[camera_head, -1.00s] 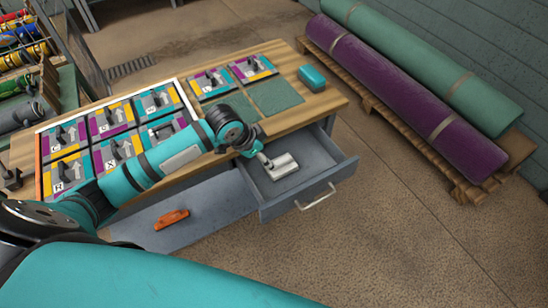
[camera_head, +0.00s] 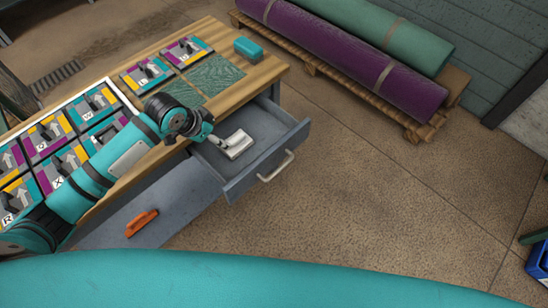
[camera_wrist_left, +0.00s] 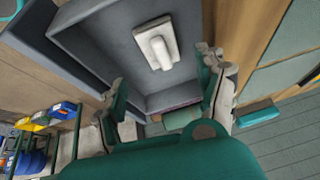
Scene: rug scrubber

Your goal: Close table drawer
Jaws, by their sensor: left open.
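The table drawer (camera_head: 262,137) is grey and pulled out from under the wooden table (camera_head: 253,84). Its light handle (camera_head: 276,166) is on the front panel. A pale grey tool (camera_head: 238,144) lies inside; it also shows in the left wrist view (camera_wrist_left: 157,45). My left gripper (camera_head: 205,128) is above the drawer's inner end, by the table edge; its fingertips are partly hidden by the wrist in the head view. In the left wrist view, its fingers (camera_wrist_left: 168,80) are spread with nothing between them, and the drawer lies beyond them. My right gripper is out of view.
Several labelled panels (camera_head: 95,103) and a teal block (camera_head: 248,47) are on the table. An orange tool (camera_head: 141,223) lies on a grey surface below. Rolled rugs (camera_head: 355,55) rest on a pallet behind. The floor (camera_head: 350,185) right of the drawer is clear.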

